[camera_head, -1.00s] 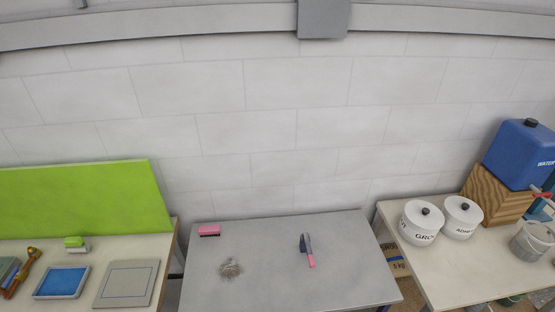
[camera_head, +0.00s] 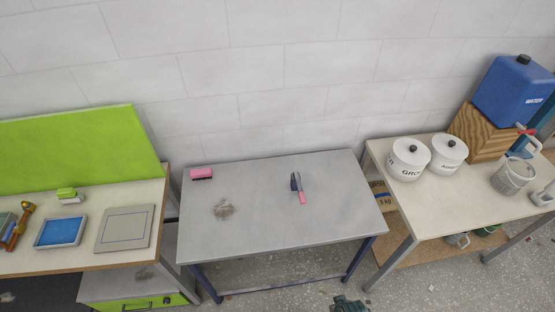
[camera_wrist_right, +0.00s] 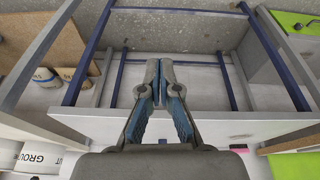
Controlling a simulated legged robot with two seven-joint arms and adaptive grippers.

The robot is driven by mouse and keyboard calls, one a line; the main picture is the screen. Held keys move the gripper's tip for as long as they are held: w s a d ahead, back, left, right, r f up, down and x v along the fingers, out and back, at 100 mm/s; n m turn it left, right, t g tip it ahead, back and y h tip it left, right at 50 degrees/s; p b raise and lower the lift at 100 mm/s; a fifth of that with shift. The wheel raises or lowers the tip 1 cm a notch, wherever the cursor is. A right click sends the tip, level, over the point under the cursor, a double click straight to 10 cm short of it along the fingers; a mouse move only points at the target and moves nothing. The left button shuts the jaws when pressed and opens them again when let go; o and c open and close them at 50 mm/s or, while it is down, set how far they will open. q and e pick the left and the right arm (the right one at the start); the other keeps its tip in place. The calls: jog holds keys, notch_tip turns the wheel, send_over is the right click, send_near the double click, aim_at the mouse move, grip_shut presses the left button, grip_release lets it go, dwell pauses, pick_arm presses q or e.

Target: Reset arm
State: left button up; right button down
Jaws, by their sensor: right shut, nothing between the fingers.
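My right gripper (camera_wrist_right: 158,78) fills the middle of its wrist view. Its two dark fingers with blue pads meet at the tips, and nothing is between them. In the head view a small dark tip, apparently of the same gripper (camera_head: 348,303), shows at the bottom edge, in front of the grey table (camera_head: 270,228) and apart from it. The table also shows in the wrist view, which looks upside down. My left gripper is in neither view.
A pink brush (camera_head: 201,173), a grey debris patch (camera_head: 223,209) and a pink-handled tool (camera_head: 298,187) lie on the grey table. A bench with a green panel (camera_head: 75,150) stands left. White pots (camera_head: 408,160) and a blue water tank (camera_head: 515,90) stand on the right table.

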jog(key=s+f+g+b, duration=0.1)
jog(key=s+f, duration=0.2)
jog(key=f, duration=1)
jog(key=s+f+b, duration=0.2)
jog(key=s+f, duration=0.1)
jog(key=f, duration=1)
jog(key=s+d+f+g+b, duration=0.1)
jog(key=s+d+f+b, duration=0.1)
jog(key=s+f, duration=1.2)
jog(key=shift+s+d+f, duration=0.2)
jog(key=shift+s+d, duration=0.2)
jog(key=shift+d, duration=0.2)
